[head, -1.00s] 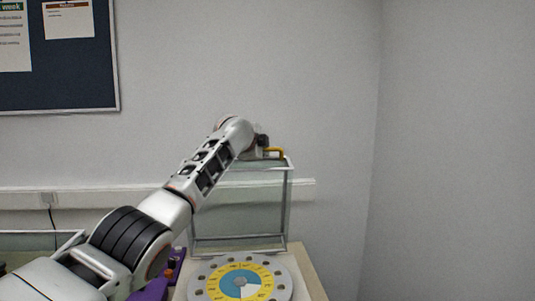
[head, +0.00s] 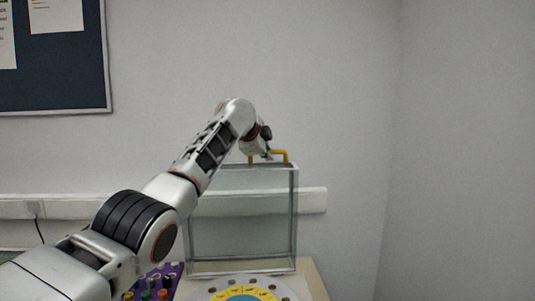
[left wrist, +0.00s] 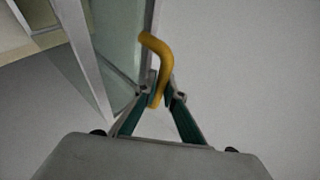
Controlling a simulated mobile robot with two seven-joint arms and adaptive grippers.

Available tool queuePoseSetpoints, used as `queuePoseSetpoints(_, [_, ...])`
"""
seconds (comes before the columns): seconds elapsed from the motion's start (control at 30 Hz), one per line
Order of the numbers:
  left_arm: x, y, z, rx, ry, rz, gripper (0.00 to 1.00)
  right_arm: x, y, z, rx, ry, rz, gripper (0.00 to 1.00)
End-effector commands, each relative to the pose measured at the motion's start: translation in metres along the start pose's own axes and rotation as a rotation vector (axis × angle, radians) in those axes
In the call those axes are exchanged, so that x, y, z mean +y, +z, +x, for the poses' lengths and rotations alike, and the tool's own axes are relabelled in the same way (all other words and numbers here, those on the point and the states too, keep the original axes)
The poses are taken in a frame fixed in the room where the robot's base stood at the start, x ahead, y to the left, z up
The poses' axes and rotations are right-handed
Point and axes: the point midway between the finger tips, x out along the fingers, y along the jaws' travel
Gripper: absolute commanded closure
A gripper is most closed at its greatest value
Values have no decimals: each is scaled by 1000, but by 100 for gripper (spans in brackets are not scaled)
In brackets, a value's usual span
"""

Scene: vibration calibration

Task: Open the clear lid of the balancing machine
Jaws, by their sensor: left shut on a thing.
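The clear lid (head: 240,215) of the balancing machine stands upright, with a thin grey frame, behind a round disc (head: 245,293) with yellow and blue rings. A yellow handle (head: 286,156) sits on its top edge. My left gripper (head: 265,154) is at this handle, and the arm partly covers the lid's left side. In the left wrist view, the fingers (left wrist: 161,92) are shut on the yellow handle (left wrist: 157,50), with the clear panel to the left. My right gripper is not in view.
A purple panel with coloured knobs (head: 160,281) is left of the disc, beneath my arm. A wall (head: 340,120) with trunking (head: 312,200) stands behind the lid. A notice board (head: 55,75) hangs at upper left. The space right of the lid is clear.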

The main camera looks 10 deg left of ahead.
Motion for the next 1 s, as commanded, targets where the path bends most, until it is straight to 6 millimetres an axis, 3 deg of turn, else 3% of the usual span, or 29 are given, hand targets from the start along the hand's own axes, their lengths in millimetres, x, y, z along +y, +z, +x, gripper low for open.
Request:
queuePoseSetpoints(0.17, [2, 1, 2, -2, 4, -1, 100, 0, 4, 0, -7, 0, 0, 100])
queuePoseSetpoints(0.2, [2, 1, 2, -2, 4, -1, 88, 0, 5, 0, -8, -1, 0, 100])
queuePoseSetpoints(0.23, [2, 1, 2, -2, 4, -1, 83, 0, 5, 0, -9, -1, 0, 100])
queuePoseSetpoints(0.67, [0, 0, -1, 0, 1, 0, 83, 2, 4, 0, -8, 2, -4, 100])
queuePoseSetpoints(1.0, [1, 0, -25, 2, 0, 1, 83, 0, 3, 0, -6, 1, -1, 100])
